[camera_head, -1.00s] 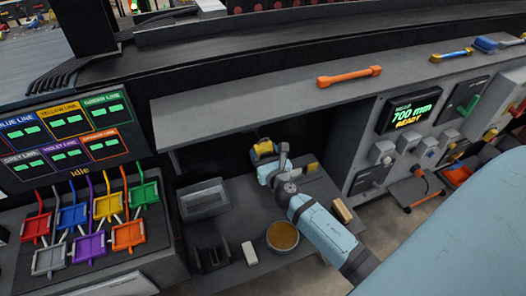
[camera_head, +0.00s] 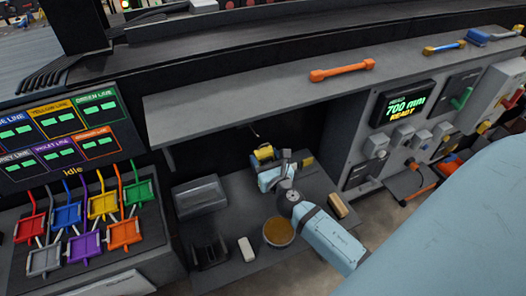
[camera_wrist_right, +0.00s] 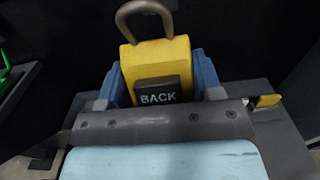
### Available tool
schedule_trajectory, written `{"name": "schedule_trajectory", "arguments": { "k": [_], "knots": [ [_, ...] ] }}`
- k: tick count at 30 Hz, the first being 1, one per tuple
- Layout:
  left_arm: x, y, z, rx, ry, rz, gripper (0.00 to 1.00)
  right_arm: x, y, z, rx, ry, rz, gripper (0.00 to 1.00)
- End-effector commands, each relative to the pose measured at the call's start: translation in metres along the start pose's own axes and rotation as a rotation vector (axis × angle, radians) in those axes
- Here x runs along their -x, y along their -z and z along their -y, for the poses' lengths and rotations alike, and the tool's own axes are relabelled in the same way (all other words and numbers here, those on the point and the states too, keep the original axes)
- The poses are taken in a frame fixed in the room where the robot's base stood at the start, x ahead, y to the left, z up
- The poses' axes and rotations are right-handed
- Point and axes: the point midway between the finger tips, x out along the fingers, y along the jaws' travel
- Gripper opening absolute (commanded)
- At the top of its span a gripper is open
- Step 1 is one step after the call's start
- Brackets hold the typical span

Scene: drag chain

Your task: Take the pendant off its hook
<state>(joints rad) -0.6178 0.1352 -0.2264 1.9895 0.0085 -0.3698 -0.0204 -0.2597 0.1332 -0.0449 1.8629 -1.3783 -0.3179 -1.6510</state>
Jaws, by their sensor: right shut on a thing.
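The yellow pendant (camera_head: 264,153) is under the shelf in the head view, at the end of my right gripper. My right gripper (camera_head: 277,170) is shut on it. In the right wrist view the pendant (camera_wrist_right: 160,65) fills the upper middle, with a dark button marked BACK facing the camera and a brown metal loop on top. Blue jaw parts of my right gripper (camera_wrist_right: 162,90) sit on both sides of it. A small thin hook (camera_head: 254,133) shows just above and behind the pendant. I cannot tell whether the loop still touches it. My left gripper is not in view.
The shelf (camera_head: 220,112) overhangs the work area. Below it, a bowl (camera_head: 278,231), a white block (camera_head: 246,250), a tan block (camera_head: 338,205) and a grey bin (camera_head: 200,197) stand on the lower surface. The lever panel (camera_head: 75,150) is at left.

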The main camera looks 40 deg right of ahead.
Motion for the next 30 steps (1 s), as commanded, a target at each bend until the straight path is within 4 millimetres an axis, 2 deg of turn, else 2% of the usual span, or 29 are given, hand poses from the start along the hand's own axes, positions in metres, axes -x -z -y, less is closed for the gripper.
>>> {"name": "schedule_trajectory", "arguments": {
  "k": [15, 30],
  "knots": [
    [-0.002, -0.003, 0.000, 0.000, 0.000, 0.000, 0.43, 0.020, -0.001, 0.000, -0.001, -0.001, 0.001, 0.31],
    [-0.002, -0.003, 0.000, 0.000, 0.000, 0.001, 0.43, 0.022, -0.001, 0.000, -0.001, 0.000, 0.001, 0.31]
  ]
}}
